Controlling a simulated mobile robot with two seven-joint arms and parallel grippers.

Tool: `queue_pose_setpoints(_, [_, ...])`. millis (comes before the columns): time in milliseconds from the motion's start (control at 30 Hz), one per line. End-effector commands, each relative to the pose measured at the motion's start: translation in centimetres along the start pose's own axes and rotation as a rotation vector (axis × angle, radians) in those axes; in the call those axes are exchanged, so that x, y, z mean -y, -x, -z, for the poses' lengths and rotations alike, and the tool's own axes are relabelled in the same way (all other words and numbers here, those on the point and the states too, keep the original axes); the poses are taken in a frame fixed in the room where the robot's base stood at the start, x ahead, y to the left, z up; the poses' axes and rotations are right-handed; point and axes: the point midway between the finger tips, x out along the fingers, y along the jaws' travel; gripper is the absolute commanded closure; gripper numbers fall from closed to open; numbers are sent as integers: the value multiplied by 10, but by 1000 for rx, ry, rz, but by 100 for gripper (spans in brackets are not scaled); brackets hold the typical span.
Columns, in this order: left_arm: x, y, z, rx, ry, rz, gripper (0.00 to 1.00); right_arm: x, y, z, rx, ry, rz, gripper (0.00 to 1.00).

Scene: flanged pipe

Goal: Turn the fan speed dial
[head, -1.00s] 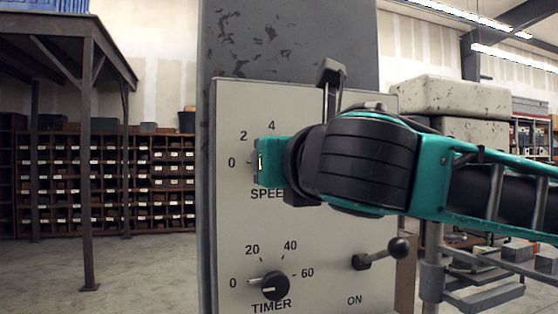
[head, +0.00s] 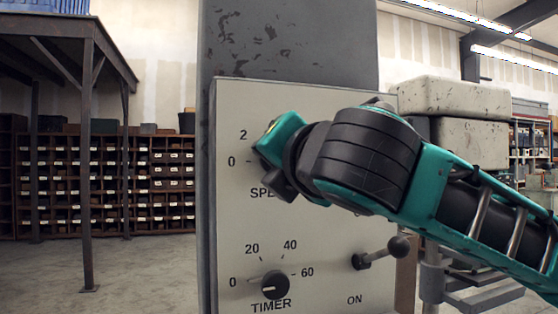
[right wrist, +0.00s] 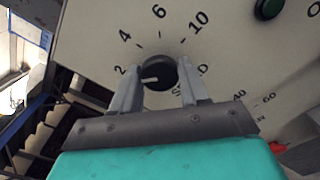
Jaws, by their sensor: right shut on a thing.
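The fan speed dial (right wrist: 157,72) is a round black knob with a white pointer line on a pale grey panel (right wrist: 90,30). In the right wrist view its pointer faces left, toward the left finger, near the 2. My right gripper (right wrist: 158,69) is shut on the dial, one grey finger on each side. In the head view my right gripper (head: 266,142) covers the dial and part of the SPEED scale. The teal arm comes in from the lower right. My left gripper is not in view.
Below on the panel is a black TIMER knob (head: 275,284). A lever with a black ball (head: 398,248) sticks out at the lower right, below the arm. Open floor lies to the left.

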Motion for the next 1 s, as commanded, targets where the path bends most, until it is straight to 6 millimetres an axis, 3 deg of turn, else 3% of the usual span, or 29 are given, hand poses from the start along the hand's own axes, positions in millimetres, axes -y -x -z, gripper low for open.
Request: queue_pose_setpoints(1000, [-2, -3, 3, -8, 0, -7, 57, 0, 0, 2, -4, -970, 2, 86])
